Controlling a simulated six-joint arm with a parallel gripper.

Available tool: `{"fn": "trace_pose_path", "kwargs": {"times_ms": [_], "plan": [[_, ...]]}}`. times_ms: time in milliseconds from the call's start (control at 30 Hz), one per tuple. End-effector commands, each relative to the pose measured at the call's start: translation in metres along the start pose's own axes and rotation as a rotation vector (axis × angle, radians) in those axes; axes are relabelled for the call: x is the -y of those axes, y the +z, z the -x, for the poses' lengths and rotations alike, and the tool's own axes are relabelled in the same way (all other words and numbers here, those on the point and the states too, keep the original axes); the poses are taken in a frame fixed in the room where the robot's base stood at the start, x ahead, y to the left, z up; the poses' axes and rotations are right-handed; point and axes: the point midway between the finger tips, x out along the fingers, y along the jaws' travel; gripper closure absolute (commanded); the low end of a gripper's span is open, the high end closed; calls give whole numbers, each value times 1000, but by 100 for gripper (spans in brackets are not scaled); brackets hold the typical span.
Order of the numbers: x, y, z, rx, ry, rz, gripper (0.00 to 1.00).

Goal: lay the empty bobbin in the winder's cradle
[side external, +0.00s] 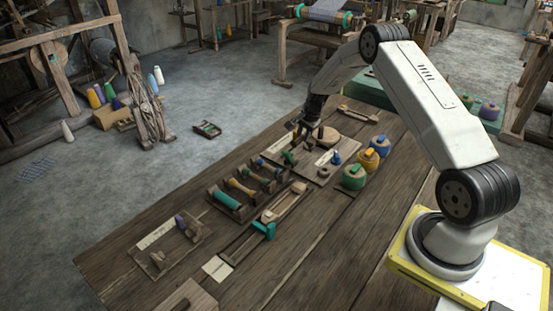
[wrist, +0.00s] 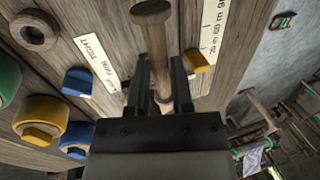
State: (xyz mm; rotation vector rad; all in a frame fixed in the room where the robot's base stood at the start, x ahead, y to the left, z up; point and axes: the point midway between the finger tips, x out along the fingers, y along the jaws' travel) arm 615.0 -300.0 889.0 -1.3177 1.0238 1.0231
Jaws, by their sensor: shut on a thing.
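My gripper is shut on a bare wooden bobbin (wrist: 157,45) in the wrist view, with one dark finger on each side of its shank. The gripper (wrist: 157,78) holds the bobbin lengthwise, its wide round end pointing away from me. In the side view my gripper (side external: 306,130) is over the far part of the bench, above a board with pale label strips; the bobbin is too small there to make out surely. A wooden base with two small uprights and a purple piece (side external: 165,247) sits at the near left of the bench; I cannot tell surely whether it is the winder's cradle.
A rack of coloured bobbins (side external: 245,187) and a wooden shuttle (side external: 286,203) lie mid-bench. Green, yellow and blue-topped spools (side external: 354,177) stand right of the board. A wooden ring (wrist: 35,30), a blue peg (wrist: 78,80) and a yellow peg (wrist: 197,60) are near my gripper.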

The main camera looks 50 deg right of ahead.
Motion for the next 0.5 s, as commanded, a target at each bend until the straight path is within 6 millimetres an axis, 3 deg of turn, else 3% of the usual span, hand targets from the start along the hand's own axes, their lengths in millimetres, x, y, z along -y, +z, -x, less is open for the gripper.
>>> {"fn": "trace_pose_path", "kwargs": {"times_ms": [500], "plan": [[-9,0,-36,0,-1,0,100]]}}
